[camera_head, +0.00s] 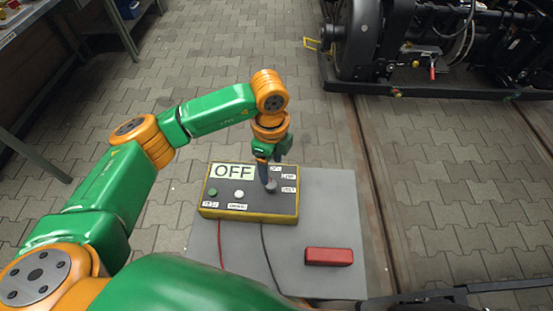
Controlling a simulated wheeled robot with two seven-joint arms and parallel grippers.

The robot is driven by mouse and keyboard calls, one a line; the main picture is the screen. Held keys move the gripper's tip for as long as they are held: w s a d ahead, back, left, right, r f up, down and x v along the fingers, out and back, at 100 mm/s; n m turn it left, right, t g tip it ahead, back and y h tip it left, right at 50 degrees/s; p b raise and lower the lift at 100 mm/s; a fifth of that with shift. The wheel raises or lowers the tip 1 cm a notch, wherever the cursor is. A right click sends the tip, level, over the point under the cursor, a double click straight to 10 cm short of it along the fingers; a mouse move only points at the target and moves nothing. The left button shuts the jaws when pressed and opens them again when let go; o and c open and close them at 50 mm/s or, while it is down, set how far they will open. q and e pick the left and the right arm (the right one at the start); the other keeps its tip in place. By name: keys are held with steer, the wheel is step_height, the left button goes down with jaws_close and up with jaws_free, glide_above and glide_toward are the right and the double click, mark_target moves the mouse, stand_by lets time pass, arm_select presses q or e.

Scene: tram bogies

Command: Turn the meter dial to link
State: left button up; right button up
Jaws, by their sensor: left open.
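The meter (223,206) is a dark box with a yellow edge, lying on a grey table top (310,220). Its display (233,171) reads OFF. The dial (271,187) is a small grey knob on the right part of the panel, with small white labels around its right side, too small to read surely. My left gripper (267,178) points down at the dial from above, its fingertips at or just over it. It is open; whether it touches the dial I cannot tell. The gripper partly hides the dial and its pointer. My right gripper is not in view.
A red block (329,256) lies at the table's front right. A red lead (220,246) and a black lead (269,262) run from the meter toward the front. A black bogie (430,50) stands at the back right. A workbench (30,20) is at the far left.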

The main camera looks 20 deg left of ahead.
mark_target(272, 184)
arm_select(q)
steer(key=f, duration=0.4)
steer(key=s+f, duration=0.1)
steer(key=shift+f, duration=0.4)
steer(key=shift+w+f, duration=0.2)
steer(key=shift+f, duration=0.15)
steer(key=shift+d, duration=0.1)
jaws_close()
